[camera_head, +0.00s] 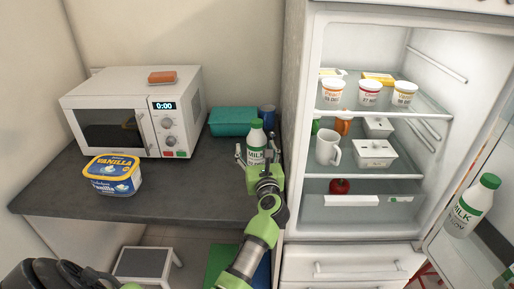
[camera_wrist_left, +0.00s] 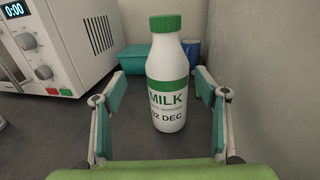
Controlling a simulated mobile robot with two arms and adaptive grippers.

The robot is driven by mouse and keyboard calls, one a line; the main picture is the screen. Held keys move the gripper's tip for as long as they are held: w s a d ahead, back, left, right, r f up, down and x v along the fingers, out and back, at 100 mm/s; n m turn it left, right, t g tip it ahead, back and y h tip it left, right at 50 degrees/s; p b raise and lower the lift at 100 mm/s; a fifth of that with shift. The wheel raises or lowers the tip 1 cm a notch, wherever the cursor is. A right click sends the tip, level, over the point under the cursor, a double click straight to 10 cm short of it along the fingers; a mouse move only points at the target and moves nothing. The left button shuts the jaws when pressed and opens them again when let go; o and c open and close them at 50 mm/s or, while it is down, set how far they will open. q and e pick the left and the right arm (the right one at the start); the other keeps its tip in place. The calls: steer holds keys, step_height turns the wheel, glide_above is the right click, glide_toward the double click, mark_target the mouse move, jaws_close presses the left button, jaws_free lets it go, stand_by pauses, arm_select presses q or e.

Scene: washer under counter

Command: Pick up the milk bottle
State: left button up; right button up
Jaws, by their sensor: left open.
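A white milk bottle with a green cap and green label band (camera_head: 256,137) stands upright on the dark counter, right of the microwave. In the left wrist view the bottle (camera_wrist_left: 167,75) stands between and slightly beyond my open fingers. My left gripper (camera_head: 257,158) is open in front of the bottle; its fingers (camera_wrist_left: 163,92) show on either side with gaps. A second milk bottle (camera_head: 472,205) sits in the open fridge door's shelf at the right. My right gripper is not clearly visible; a dark arm part shows at the lower left.
A microwave (camera_head: 139,111) stands left of the bottle with a sponge-like block on top. A teal box (camera_head: 232,122) and a blue cup (camera_head: 267,115) are behind the bottle. An ice cream tub (camera_head: 113,175) sits at the counter's front left. The open fridge (camera_head: 296,150) stands close on the right.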

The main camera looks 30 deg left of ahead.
mark_target(257, 121)
arm_select(q)
steer(key=shift+w+a+f+p, duration=0.15)
steer(key=shift+w+a, duration=0.1)
steer(key=shift+w, duration=0.35)
steer(key=shift+w+a+r+p, duration=0.1)
steer(key=shift+w+a+p, duration=0.1)
steer(key=shift+w, duration=0.35)
steer(key=x, duration=0.3)
steer(key=shift+f, duration=0.2)
steer(key=shift+d, duration=0.1)
steer(key=shift+c, duration=1.4)
steer(key=c, duration=1.2)
steer(key=shift+r, duration=0.15)
steer(key=shift+c, duration=1.4)
steer(key=shift+w+r, duration=0.1)
step_height(257, 121, up, 10)
steer(key=shift+f+p, duration=0.25)
steer(key=shift+p, duration=0.2)
arm_select(e)
steer(key=shift+w+a+r, duration=0.15)
steer(key=shift+w+r, duration=0.6)
steer(key=shift+r, duration=0.15)
